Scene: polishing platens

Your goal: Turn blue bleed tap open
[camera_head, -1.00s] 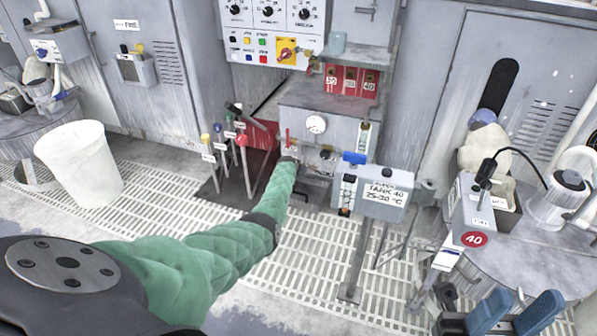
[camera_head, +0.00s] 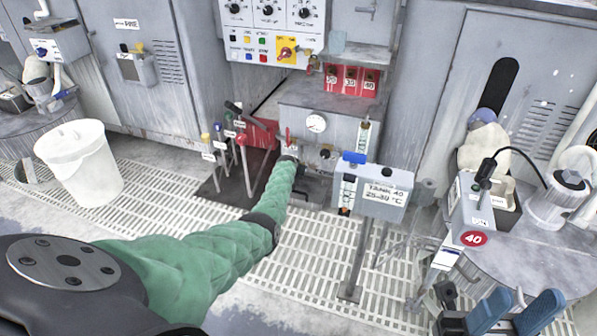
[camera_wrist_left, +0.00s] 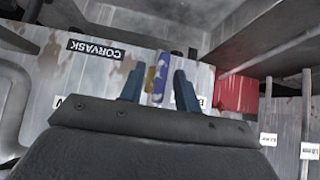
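A blue upright piece (camera_wrist_left: 160,80) with a yellow piece (camera_wrist_left: 150,79) appears between the fingertips, with gaps on both sides. Whether this is the tap is unclear.
A green quilted hose or sleeve (camera_head: 195,262) crosses to the gauge block. Tagged levers (camera_head: 218,140) stand left of it. A white bin (camera_head: 82,165) is at the left. In the left wrist view, a red block (camera_wrist_left: 236,93) and a CORVASK plate (camera_wrist_left: 95,49) flank the fingers.

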